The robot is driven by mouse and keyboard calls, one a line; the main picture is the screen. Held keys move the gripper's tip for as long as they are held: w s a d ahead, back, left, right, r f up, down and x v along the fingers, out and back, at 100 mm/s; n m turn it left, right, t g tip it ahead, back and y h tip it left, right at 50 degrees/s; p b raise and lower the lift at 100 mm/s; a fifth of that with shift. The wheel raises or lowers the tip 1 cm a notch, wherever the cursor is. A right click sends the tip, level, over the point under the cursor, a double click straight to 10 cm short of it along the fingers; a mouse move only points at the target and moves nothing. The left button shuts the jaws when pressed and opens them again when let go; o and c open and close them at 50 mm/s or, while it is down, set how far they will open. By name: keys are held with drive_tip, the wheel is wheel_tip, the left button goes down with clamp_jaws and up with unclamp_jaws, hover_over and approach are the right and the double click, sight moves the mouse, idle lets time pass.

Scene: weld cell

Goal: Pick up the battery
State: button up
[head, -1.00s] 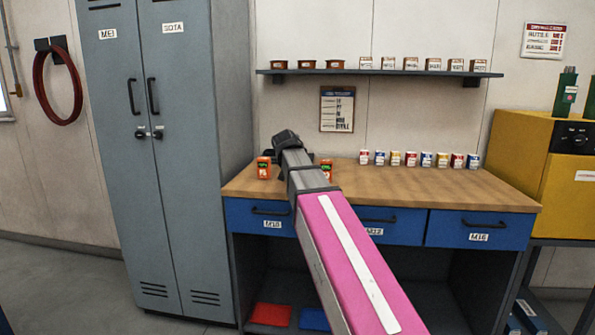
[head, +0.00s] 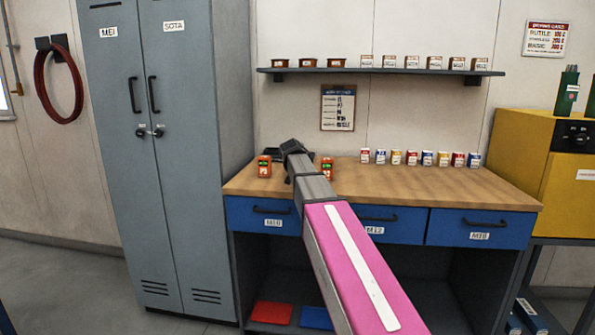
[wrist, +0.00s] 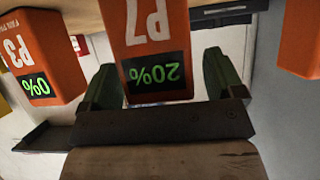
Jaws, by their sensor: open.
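Orange batteries stand on the wooden workbench (head: 420,185). In the head view one battery (head: 264,166) is left of my arm and another (head: 327,169) right of it. In the wrist view, which is upside down, the battery marked P7 with a green 20% (wrist: 154,35) is in the middle. The battery marked P3 with 0% (wrist: 38,58) is on the left, and part of a third (wrist: 302,38) is on the right. My gripper (wrist: 163,82) is open, its green fingers on either side of P7. I cannot tell whether they touch it. The arm hides P7 in the head view.
A shelf (head: 380,71) with small boxes hangs above. A grey locker (head: 165,170) stands left, a yellow machine (head: 520,150) right. The right front of the benchtop is clear.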

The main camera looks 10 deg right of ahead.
drive_tip(key=c, duration=1.2)
